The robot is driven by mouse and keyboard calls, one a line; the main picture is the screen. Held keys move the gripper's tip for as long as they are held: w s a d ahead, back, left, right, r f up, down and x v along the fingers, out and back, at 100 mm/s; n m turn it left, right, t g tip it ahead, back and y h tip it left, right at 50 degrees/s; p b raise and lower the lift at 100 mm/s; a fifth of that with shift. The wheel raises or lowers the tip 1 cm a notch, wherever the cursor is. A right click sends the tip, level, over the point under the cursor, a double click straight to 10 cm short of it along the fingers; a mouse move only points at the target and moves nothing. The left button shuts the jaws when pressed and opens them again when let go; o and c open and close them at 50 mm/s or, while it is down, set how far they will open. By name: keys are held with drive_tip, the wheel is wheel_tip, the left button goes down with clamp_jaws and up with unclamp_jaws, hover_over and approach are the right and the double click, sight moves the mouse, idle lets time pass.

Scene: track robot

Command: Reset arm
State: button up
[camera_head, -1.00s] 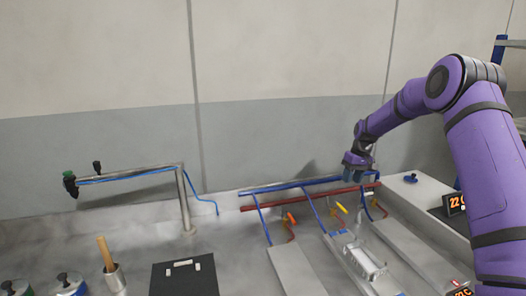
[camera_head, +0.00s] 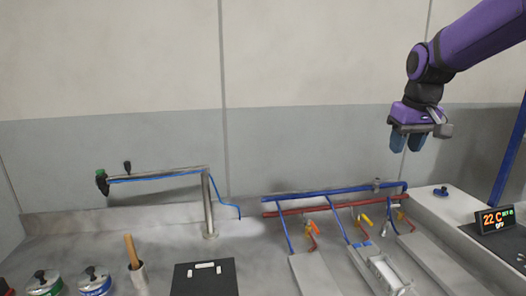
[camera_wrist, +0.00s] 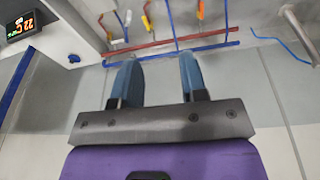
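My gripper (camera_head: 407,141) hangs at the end of my purple arm at the upper right of the head view, in front of the grey wall and above the bench. Its two blue fingers point down and stand apart with nothing between them. In the wrist view, my gripper (camera_wrist: 157,72) shows its blue fingers spread, with the wall and pipes beyond them. It touches nothing that I can see.
Blue pipes (camera_head: 330,191) and red pipes (camera_head: 325,209) with coloured valve handles run along the bench's back. A display reading 22 C (camera_head: 495,219) stands right, near a blue post (camera_head: 508,160). A tap (camera_head: 207,200), black board (camera_head: 203,280) and pots (camera_head: 95,282) are left.

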drive_tip(key=s+a+m+t, duration=0.1)
drive_tip(key=s+a+t, duration=0.1)
drive_tip(key=s, duration=2.4)
drive_tip(key=shift+s+f+t, duration=0.2)
drive_tip(key=shift+f+t, duration=0.15)
drive_tip(key=shift+t, duration=0.15)
drive_tip(key=shift+a, duration=0.1)
